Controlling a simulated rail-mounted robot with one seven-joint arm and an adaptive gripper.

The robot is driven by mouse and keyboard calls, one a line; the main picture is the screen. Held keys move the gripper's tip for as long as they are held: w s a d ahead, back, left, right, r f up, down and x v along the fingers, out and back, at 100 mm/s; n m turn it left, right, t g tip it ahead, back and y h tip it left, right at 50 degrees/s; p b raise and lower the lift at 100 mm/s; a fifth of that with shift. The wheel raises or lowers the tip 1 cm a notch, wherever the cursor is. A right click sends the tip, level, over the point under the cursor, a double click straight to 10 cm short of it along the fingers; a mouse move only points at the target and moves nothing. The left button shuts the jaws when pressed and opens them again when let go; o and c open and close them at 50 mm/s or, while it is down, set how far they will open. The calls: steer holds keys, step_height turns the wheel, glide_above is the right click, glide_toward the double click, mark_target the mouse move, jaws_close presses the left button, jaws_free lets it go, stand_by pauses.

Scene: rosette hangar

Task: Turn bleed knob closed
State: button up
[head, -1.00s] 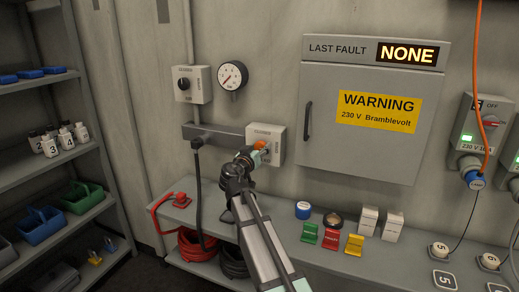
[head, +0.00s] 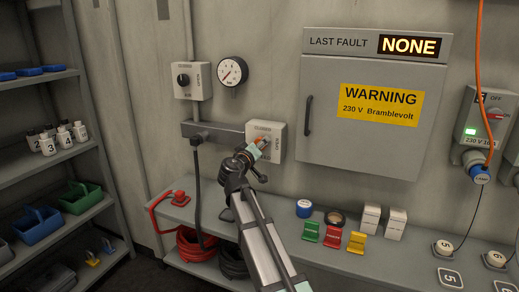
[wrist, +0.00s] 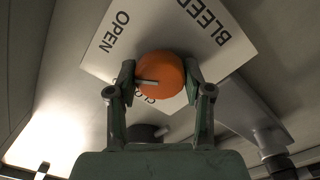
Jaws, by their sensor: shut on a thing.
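The bleed knob (wrist: 163,72) is round and orange. It sits on a pale plate (wrist: 185,28) lettered OPEN and BLEED, with a partly hidden label starting "CLO". My gripper (wrist: 160,80) is shut on the knob, one finger on each side. The pointer mark on the knob points left in the wrist view, between OPEN and the partly hidden label. In the head view the bleed box (head: 275,131) is on the wall. My gripper (head: 259,144) reaches it from below and covers most of the knob.
A gauge (head: 231,71) and another knob box (head: 187,81) are on the wall at upper left. A grey cabinet (head: 322,122) is to the right. The bench below holds red, green and yellow stands (head: 332,236) and small boxes (head: 371,216).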

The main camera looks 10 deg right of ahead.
steer(key=n, duration=0.6)
steer(key=shift+r, duration=0.15)
steer(key=n+p, duration=0.2)
steer(key=n, duration=0.3)
steer(key=shift+n, duration=0.3)
steer(key=o, duration=1.2)
steer(key=shift+c, duration=0.2)
steer(key=v, duration=1.2)
